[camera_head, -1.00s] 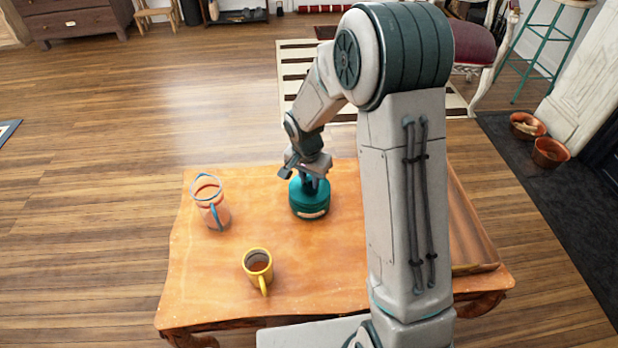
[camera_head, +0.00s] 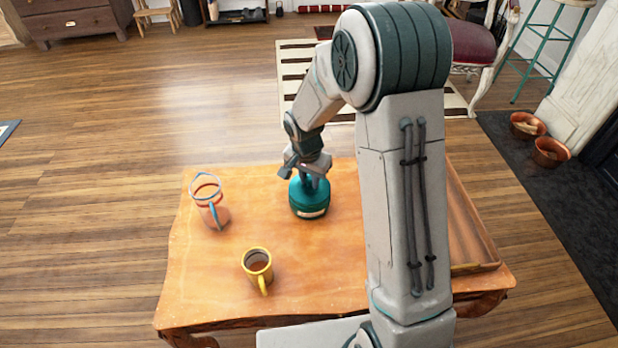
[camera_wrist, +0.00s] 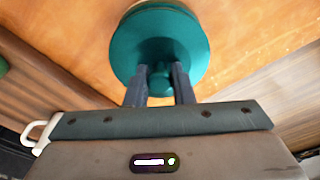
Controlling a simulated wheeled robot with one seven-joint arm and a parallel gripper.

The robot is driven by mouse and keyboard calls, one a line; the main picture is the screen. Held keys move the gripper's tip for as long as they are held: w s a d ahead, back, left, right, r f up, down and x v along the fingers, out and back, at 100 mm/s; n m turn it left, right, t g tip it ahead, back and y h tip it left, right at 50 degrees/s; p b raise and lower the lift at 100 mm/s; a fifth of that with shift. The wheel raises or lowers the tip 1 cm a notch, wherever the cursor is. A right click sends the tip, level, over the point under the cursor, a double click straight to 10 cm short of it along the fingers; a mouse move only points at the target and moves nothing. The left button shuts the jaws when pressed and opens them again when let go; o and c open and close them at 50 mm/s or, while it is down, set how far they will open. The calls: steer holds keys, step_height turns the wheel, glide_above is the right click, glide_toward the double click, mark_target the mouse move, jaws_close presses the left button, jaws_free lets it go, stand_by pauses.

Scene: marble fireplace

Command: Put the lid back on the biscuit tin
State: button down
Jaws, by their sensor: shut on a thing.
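The teal biscuit tin (camera_head: 309,207) stands upright on the orange wooden table, with a pale label on its front. Its teal lid (camera_wrist: 160,45) is on top of the tin, and from above its round face fills most of the tin's outline. My gripper (camera_head: 313,182) points down over the lid. In the wrist view, its two fingers (camera_wrist: 160,82) are shut on the small knob of the lid. The arm hides part of the lid in the head view, so I cannot tell how tightly its rim is seated.
A clear jug (camera_head: 210,200) with a blue handle stands left of the tin. A yellow mug (camera_head: 258,268) with dark liquid stands nearer the front. The table (camera_head: 215,290) is bare between them. My arm hides much of the table's right side.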

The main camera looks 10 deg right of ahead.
stand_by(0.9)
steer(key=c, duration=0.7)
jaws_free()
steer(key=shift+r, duration=0.1)
steer(key=shift+r+p, duration=2.3)
steer(key=shift+r, duration=1.1)
jaws_close()
